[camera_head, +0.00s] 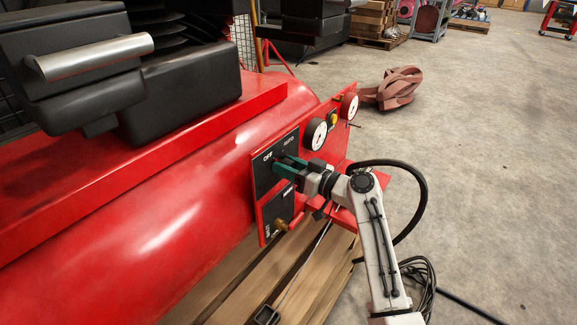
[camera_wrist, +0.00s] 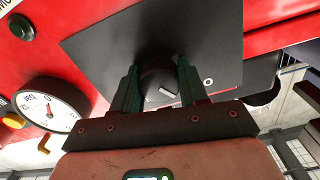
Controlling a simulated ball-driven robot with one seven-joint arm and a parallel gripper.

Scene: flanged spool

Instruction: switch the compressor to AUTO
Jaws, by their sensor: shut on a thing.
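The red compressor (camera_head: 190,200) lies along the left of the head view. A black switch plate (camera_head: 264,182) on its end panel carries the lettering OFF, with more lettering to its right that looks like AUTO. My gripper (camera_head: 281,165) has its green fingers at this plate. In the wrist view, my gripper (camera_wrist: 158,88) is shut on a dark round knob (camera_wrist: 158,73), one finger on each side. A short pale mark shows on the knob, and a small white ring is printed on the plate beside it. The knob is mostly hidden by my fingers in the head view.
Two white gauges (camera_head: 316,134) and (camera_head: 349,106) and a yellow part (camera_head: 333,119) sit right of the plate. A brass valve (camera_head: 281,226) sticks out below. A black hose loops beside my arm.

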